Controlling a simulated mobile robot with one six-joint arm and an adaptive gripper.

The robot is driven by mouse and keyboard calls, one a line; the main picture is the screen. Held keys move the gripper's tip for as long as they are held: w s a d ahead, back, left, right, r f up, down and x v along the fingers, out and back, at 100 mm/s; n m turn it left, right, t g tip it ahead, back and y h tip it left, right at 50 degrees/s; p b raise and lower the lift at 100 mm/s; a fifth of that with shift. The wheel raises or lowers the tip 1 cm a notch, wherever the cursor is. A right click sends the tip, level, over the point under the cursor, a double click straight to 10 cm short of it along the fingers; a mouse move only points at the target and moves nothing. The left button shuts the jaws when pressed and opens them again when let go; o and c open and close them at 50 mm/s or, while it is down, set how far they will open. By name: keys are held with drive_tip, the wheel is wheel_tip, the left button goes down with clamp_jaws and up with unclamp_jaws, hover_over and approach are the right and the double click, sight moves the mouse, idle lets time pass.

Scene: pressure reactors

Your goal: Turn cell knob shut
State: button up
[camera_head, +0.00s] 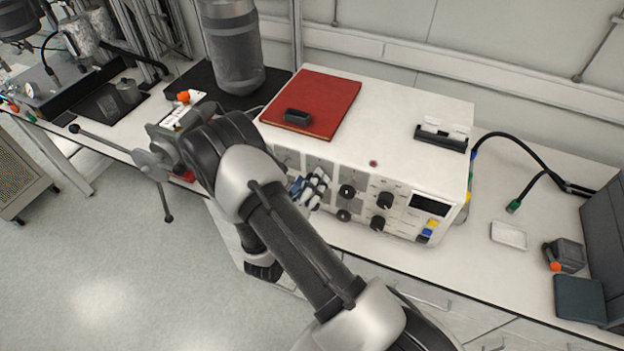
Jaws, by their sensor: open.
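A white instrument box with a front control panel (405,190) stands on the bench. Its panel bears several black knobs: an upper left one (347,191), a lower left one (343,215), a larger upper right one (384,200) and a lower right one (377,223). I cannot read the labels, so I cannot tell which is the cell knob. My gripper (312,187) is open in front of the panel, left of these knobs. My arm partly hides it and the panel's left part. I cannot tell whether its fingers surround or touch a knob.
A red folder (318,100) and a small black object (298,117) lie on the box. A grey cylinder (234,55) stands behind left. A three-spoked handle (153,166) is at the left. Cables and a white dish (509,235) are at the right.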

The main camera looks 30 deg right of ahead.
drive_tip(key=shift+x, duration=0.8)
drive_tip(key=shift+c, duration=0.2)
drive_tip(key=c, duration=1)
drive_tip(key=shift+c, duration=0.2)
